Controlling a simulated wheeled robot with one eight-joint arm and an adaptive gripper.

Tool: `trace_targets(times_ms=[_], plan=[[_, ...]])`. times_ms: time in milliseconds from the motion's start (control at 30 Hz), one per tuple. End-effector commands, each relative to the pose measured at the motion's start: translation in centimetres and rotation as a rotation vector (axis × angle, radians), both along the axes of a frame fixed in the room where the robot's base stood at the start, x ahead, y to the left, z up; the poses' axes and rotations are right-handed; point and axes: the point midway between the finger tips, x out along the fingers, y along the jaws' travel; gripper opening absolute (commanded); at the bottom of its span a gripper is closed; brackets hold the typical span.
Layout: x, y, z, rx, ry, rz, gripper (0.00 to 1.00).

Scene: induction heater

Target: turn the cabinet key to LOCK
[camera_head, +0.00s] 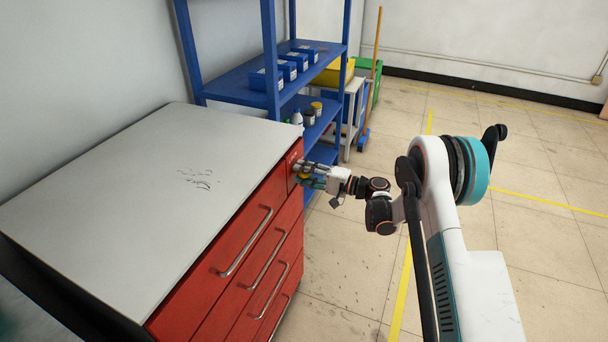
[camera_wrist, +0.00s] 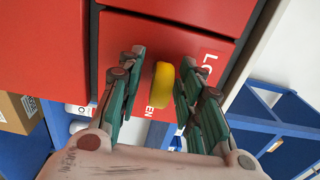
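The red cabinet (camera_head: 232,252) has its key, a yellow oblong knob (camera_wrist: 160,85), on the front panel near the far top corner. In the wrist view the knob's long side runs nearly up and down. A partly covered white label (camera_wrist: 209,60) starting "LO" is to its right, and another ending in "EN" (camera_wrist: 149,110) is below it. My gripper (camera_wrist: 160,75) is open, with one finger on each side of the knob. A gap shows on the left; the right finger is very close, and I cannot tell whether it touches. In the head view my gripper (camera_head: 305,172) partly covers the key.
Drawers with metal handles (camera_head: 247,243) run down the cabinet front. The pale cabinet top (camera_head: 130,200) is bare but for some dark marks. A blue shelf rack (camera_head: 240,86) with small boxes and bottles stands just beyond. The tiled floor (camera_head: 545,185) at right is clear.

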Motion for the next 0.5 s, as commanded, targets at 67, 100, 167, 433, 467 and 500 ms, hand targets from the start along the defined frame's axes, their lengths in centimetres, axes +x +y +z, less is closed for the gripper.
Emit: trace_targets(times_ms=[67,100,167,433,467,500], plan=[[0.00,0.00,0.02,0.000,0.000,0.000,0.33],[0.00,0.00,0.02,0.000,0.000,0.000,0.33],[0.00,-0.01,0.02,0.000,0.000,0.000,0.27],[-0.02,-0.02,0.00,0.000,0.000,0.000,0.00],[-0.02,-0.02,0.00,0.000,0.000,0.000,0.00],[-0.02,-0.02,0.00,0.000,-0.001,0.000,0.00]])
